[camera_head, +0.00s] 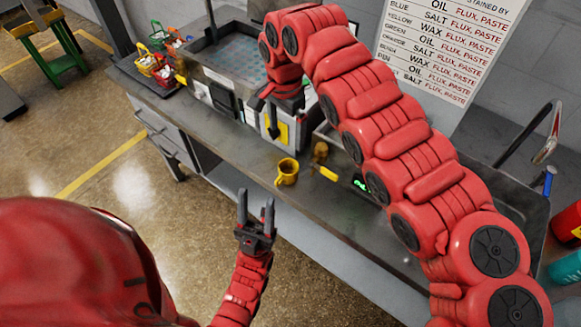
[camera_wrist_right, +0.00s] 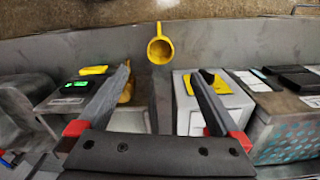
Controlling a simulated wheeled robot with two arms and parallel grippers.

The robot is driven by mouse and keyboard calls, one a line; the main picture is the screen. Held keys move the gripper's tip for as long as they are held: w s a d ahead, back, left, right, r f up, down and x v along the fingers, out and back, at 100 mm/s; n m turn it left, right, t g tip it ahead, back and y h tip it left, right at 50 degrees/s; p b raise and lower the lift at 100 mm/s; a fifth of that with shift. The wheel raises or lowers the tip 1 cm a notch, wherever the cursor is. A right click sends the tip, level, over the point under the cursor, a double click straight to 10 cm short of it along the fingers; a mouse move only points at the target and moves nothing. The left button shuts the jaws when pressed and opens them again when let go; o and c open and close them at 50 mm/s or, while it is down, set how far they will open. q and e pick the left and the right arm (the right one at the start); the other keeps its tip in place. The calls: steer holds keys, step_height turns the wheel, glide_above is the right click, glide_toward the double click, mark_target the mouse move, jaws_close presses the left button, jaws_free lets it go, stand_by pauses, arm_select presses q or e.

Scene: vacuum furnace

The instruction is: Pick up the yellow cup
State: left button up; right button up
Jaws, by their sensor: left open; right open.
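The yellow cup (camera_head: 287,172) stands upright near the front edge of the metal counter in the head view. It also shows from above in the right wrist view (camera_wrist_right: 160,49), beyond my fingertips and between their lines. My right gripper (camera_head: 272,112) is open and empty above the counter, behind and left of the cup; its two fingers show in the right wrist view (camera_wrist_right: 161,72). My left gripper (camera_head: 256,205) is open with fingers pointing up, in front of the counter edge and below the cup in the picture. Neither gripper touches the cup.
A brownish-yellow object (camera_head: 320,151) stands just right of the cup. A device with a green display (camera_head: 361,184) sits farther right. A box with a yellow label (camera_head: 279,131) stands behind. Small baskets (camera_head: 150,62) are at the far left end. The counter left of the cup is clear.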

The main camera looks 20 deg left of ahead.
steer(key=p, duration=0.3)
glide_above(289, 166)
steer(key=f, duration=0.9)
steer(key=shift+s+a+f, duration=0.25)
steer(key=shift+s, duration=0.05)
steer(key=shift+f+p, duration=0.5)
steer(key=shift+p, duration=0.05)
step_height(289, 166, down, 4)
steer(key=shift+w+d+r+p, duration=0.1)
steer(key=shift+w+r+p, duration=0.1)
steer(key=shift+p, duration=0.5)
steer(key=shift+f, duration=0.4)
steer(key=shift+d, duration=0.1)
steer(key=c, duration=1.4)
steer(key=shift+w+r, duration=0.1)
